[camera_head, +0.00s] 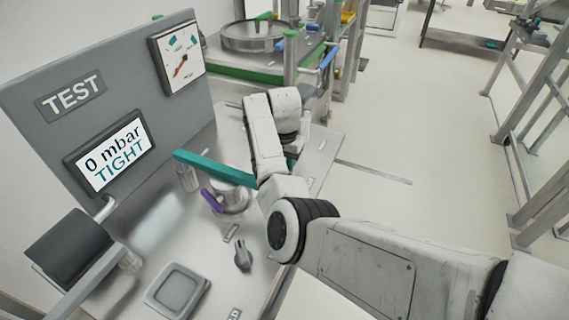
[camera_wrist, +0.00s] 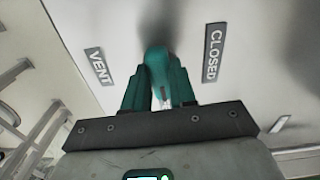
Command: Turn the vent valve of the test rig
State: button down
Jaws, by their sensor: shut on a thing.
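The test rig (camera_head: 60,60) has a grey panel with a TEST label and a display (camera_head: 110,152) reading "0 mbar TIGHT". In the wrist view, my gripper (camera_wrist: 159,82) has its teal fingers closed around the vent valve's teal handle (camera_wrist: 157,58). The handle stands between the VENT label (camera_wrist: 98,66) on the left and the CLOSED label (camera_wrist: 214,52) on the right. The fingers cover much of the handle, so its exact angle is hard to read. In the head view my arm hides the fingertips and the valve.
A dial gauge (camera_head: 181,60) sits on the panel. A long teal bar (camera_head: 215,168) and a purple lever (camera_head: 211,200) are left of my arm. A dark knob (camera_head: 243,256) and a square grey tray (camera_head: 177,291) are nearer. The floor to the right is open.

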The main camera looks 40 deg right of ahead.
jog(key=shift+r+m, duration=0.1)
jog(key=shift+m, duration=0.3)
jog(key=c, duration=0.9)
grip_release()
notch_tip(320, 180, up, 11)
jog(key=shift+f+b, duration=0.15)
jog(key=shift+b, duration=0.3)
